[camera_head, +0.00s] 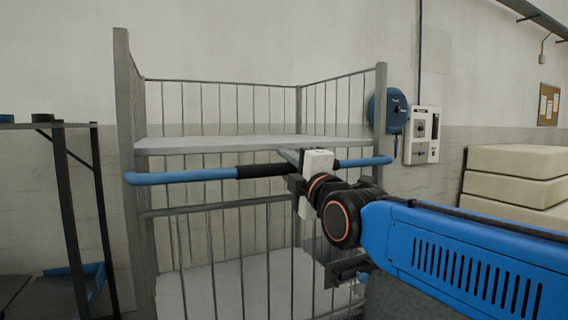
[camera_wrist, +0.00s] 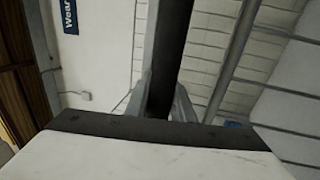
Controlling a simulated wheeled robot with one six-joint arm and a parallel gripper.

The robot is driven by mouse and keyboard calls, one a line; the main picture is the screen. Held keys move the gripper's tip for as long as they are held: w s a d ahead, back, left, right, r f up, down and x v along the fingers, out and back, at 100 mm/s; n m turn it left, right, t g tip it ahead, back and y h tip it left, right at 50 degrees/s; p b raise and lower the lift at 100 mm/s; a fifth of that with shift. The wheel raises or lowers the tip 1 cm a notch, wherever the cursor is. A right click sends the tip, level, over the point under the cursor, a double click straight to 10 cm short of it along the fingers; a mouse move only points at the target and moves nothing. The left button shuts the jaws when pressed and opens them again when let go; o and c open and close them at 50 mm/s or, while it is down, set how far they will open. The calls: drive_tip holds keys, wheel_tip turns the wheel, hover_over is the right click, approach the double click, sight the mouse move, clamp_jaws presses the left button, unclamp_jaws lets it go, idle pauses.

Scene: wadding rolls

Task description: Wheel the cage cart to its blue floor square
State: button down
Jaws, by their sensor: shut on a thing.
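The grey wire cage cart (camera_head: 292,142) stands upright in front of me, close to the back wall. It has a pale upper shelf and a lower base, and both look empty. A blue push handle with a black grip (camera_head: 262,170) runs across its near side. My gripper (camera_head: 285,168) is shut on the handle, near the right end of the black grip. In the wrist view the dark grip (camera_wrist: 168,60) runs up between the two fingers. The blue floor square is not visible in either view.
A dark metal rack (camera_head: 72,200) stands at the left, a gap away from the cart. Stacked cream blocks (camera_head: 515,175) sit at the right. A blue round device (camera_head: 388,110) and a white control box (camera_head: 422,135) are on the wall behind.

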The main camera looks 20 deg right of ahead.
drive_tip(key=shift+f, duration=0.1)
drive_tip(key=c, duration=1.5)
unclamp_jaws()
drive_tip(key=shift+c, duration=0.2)
drive_tip(key=shift+s, duration=0.1)
drive_tip(key=s+f, duration=0.3)
drive_tip(key=s, duration=1.3)
drive_tip(key=shift+s+d+f, duration=0.15)
drive_tip(key=shift+s+d, duration=0.2)
drive_tip(key=shift+s, duration=0.05)
